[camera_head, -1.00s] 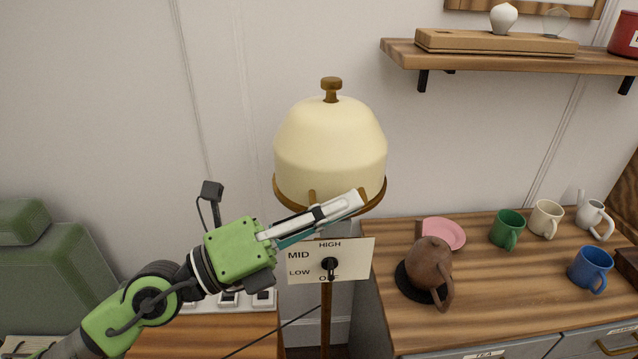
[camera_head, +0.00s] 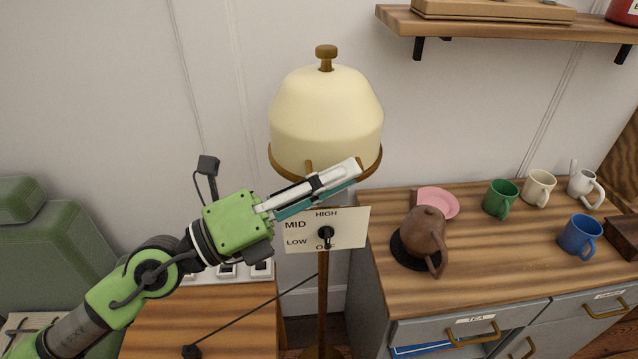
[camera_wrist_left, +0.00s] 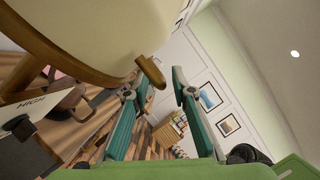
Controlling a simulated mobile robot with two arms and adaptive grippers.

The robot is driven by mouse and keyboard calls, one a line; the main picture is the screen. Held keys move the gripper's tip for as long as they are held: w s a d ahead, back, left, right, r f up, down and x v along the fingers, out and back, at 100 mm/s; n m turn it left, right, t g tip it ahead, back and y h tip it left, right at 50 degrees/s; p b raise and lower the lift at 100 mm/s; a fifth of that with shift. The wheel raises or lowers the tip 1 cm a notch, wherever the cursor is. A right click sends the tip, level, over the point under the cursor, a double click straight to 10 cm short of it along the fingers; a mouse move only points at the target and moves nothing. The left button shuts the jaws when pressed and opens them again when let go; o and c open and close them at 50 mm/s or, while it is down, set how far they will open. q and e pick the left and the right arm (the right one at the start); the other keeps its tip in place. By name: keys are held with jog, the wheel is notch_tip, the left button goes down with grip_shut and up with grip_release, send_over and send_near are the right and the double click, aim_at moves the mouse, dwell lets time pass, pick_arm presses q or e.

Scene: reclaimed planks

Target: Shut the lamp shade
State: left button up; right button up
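The lamp shade (camera_head: 326,118) is a cream dome with a brown knob on top and a brown rim (camera_head: 276,162). It stands on a thin brown pole, with a dial panel (camera_head: 350,228) below it. A short brown handle (camera_head: 309,167) sticks out from the rim. My left gripper (camera_head: 352,172) is in front of the rim and partly hides it. In the left wrist view the shade (camera_wrist_left: 110,25) fills the upper left. The left gripper's fingers (camera_wrist_left: 162,78) are apart there, with the handle (camera_wrist_left: 150,72) close to the left fingertip; I cannot tell if they touch. My right gripper is out of view.
A wooden counter (camera_head: 480,235) at right holds a brown teapot (camera_head: 424,232), a pink plate (camera_head: 440,203) and several mugs. A wooden shelf (camera_head: 500,27) is above it. A green case-like object (camera_head: 60,240) is at left.

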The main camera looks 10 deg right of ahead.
pick_arm(q)
jog(key=shift+s+a+f, duration=0.15)
jog(key=shift+a+f, duration=0.1)
jog(key=shift+a, duration=0.35)
jog(key=v, duration=1)
jog(key=shift+a, duration=0.35)
jog(key=shift+s, duration=0.15)
